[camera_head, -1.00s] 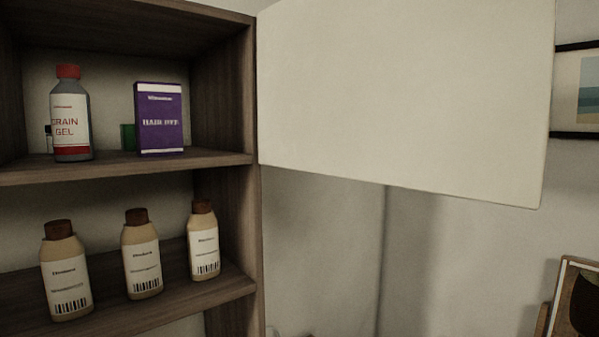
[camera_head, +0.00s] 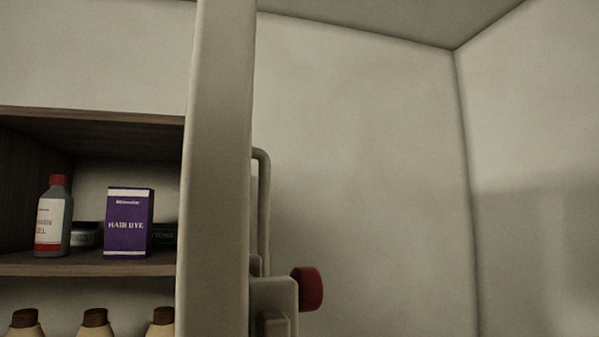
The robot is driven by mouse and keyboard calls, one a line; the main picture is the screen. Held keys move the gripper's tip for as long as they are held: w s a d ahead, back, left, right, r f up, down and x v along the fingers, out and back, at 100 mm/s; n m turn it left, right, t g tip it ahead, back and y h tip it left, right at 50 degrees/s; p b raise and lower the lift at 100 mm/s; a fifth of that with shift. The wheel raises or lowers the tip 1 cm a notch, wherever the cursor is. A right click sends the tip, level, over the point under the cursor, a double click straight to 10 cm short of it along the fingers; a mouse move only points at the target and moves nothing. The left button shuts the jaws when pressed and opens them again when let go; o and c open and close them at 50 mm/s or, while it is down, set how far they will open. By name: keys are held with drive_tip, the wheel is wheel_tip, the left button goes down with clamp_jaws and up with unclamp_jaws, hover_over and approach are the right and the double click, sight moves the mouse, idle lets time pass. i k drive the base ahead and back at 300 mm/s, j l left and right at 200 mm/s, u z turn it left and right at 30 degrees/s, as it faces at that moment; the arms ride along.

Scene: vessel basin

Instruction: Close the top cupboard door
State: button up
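The cupboard (camera_head: 95,116) stands at the left with its upper compartment open to view. No door covers the part of the front that I see. The top door itself cannot be made out now; a pale upright part close to the camera hides the cupboard's right side, where the door hung. My gripper is not in view.
A grey bottle with a red cap (camera_head: 52,220) and a purple hair dye box (camera_head: 128,225) stand on the upper shelf (camera_head: 85,265), with small dark containers behind. Brown-capped bottles (camera_head: 95,325) show below. Bare wall (camera_head: 380,170) fills the right.

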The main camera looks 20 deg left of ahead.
sight(216, 296)
drive_tip(key=l+u, duration=0.1)
drive_tip(key=u, duration=0.3)
drive_tip(key=l+u, duration=0.1)
drive_tip(key=u, duration=0.3)
drive_tip(key=l+u, duration=0.1)
drive_tip(key=u, duration=0.3)
drive_tip(key=l+u, duration=0.1)
drive_tip(key=u, duration=0.35)
drive_tip(key=l+u, duration=0.1)
drive_tip(key=u, duration=0.3)
